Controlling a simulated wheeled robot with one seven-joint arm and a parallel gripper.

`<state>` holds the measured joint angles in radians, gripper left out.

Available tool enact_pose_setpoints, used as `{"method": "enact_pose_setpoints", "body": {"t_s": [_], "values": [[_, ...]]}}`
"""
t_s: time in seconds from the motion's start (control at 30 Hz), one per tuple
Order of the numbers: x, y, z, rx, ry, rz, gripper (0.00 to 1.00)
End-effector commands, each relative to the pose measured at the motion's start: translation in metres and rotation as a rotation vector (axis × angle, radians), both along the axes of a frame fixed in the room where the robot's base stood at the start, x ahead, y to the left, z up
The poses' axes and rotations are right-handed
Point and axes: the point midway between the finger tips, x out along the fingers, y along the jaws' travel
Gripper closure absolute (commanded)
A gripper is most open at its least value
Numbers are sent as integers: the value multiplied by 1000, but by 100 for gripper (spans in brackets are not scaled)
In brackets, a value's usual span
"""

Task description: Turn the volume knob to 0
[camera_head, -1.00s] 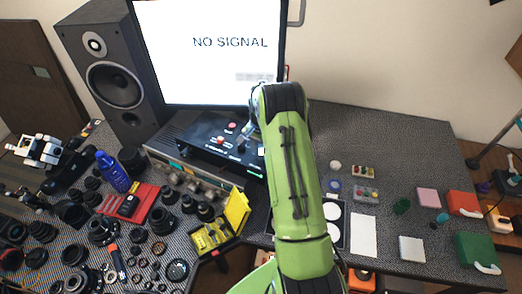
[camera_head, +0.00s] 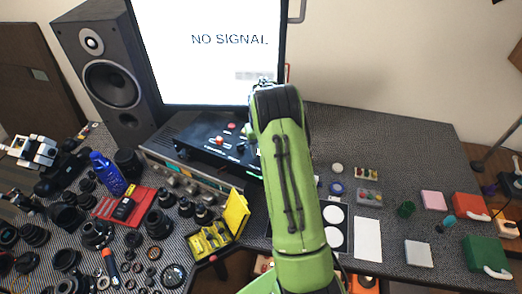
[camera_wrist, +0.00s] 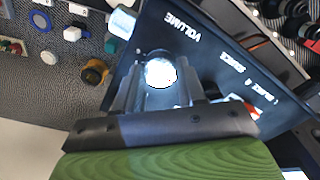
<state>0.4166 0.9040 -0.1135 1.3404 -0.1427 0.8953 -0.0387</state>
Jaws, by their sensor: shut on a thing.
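The volume knob (camera_wrist: 160,72) is a round, bright silver-white knob in the wrist view, beside the upside-down VOLUME label (camera_wrist: 183,27) on a black panel. My gripper (camera_wrist: 157,80) has a finger on each side of it and is shut on it. In the head view the black box (camera_head: 212,141) stands below the monitor. My green arm hides the box's right end, the knob and the gripper there. The knob's pointer and setting cannot be read.
The monitor (camera_head: 208,60) reads NO SIGNAL behind the box, with a speaker (camera_head: 112,80) to its left. Lenses and tools crowd the table's left. A yellow case (camera_head: 235,213) lies in front of the box.

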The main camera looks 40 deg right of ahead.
Motion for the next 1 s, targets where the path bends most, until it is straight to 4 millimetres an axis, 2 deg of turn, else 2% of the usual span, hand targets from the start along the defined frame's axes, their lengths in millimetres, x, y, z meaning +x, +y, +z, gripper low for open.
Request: {"method": "enact_pose_setpoints", "body": {"t_s": [0.3,0.7,0.73,0.87,0.9,1.0], "values": [[1,0,0,-1,-2,73,91],[1,0,1,-1,-2,79,91],[1,0,1,-1,-2,79,57],[0,0,1,-1,-2,78,37],[0,0,1,0,-1,78,35],[0,0,0,0,-1,77,35]]}}
